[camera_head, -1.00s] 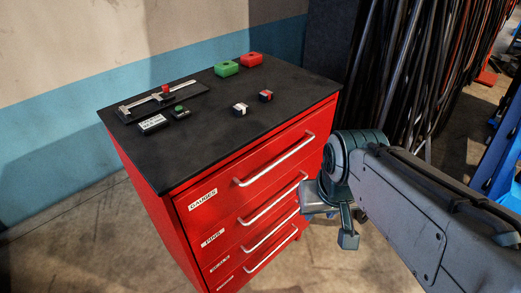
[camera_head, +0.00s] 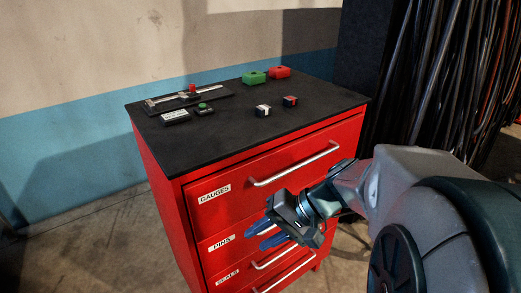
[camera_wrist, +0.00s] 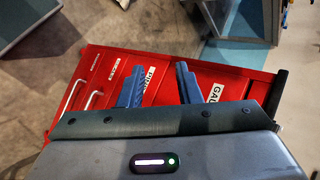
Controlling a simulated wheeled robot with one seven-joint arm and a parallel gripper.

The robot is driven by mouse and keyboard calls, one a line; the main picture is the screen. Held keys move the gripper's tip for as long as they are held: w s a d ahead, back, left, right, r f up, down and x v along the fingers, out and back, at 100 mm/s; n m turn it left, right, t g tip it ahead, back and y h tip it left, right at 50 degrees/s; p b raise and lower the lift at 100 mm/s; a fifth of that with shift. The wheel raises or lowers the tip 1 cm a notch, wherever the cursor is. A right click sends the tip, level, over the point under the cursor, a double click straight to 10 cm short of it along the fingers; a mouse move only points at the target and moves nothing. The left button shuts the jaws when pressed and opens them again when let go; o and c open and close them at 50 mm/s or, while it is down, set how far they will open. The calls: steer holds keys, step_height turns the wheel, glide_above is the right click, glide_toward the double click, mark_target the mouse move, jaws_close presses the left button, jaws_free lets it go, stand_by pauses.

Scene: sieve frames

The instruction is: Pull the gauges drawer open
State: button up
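The gauges drawer (camera_head: 244,171) is the top drawer of a red cabinet, with a white GAUGES label (camera_head: 214,194) and a silver bar handle (camera_head: 295,164). It looks shut, flush with the cabinet. My gripper (camera_head: 262,235) is open and empty in front of the cabinet, lower than the gauges handle, its blue fingers toward the drawer fronts around the pins drawer. In the wrist view my gripper (camera_wrist: 159,83) shows two blue fingers apart, across the red fronts near the PINS and gauges labels (camera_wrist: 215,96). The gauges handle is hidden there.
Lower drawers carry PINS (camera_head: 222,242) and SCALES (camera_head: 227,274) labels and similar handles. The black top (camera_head: 230,134) holds a caliper (camera_head: 190,96), green (camera_head: 254,77) and red (camera_head: 280,72) blocks, and small items. Dark hanging cables (camera_head: 450,80) are at right.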

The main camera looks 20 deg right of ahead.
steer(key=w+d+f+m+t+y+b, duration=0.3)
steer(key=w+d+t+b, duration=0.1)
steer(key=w, duration=0.1)
steer(key=m+t+h+b, duration=0.5)
steer(key=m+t+b, duration=0.15)
steer(key=t, duration=0.55)
glide_toward(304, 162)
steer(key=shift+n, duration=0.25)
steer(key=x, duration=1)
steer(key=shift+w+f, duration=0.15)
steer(key=shift+f, duration=0.2)
steer(key=shift+c, duration=0.3)
jaws_close()
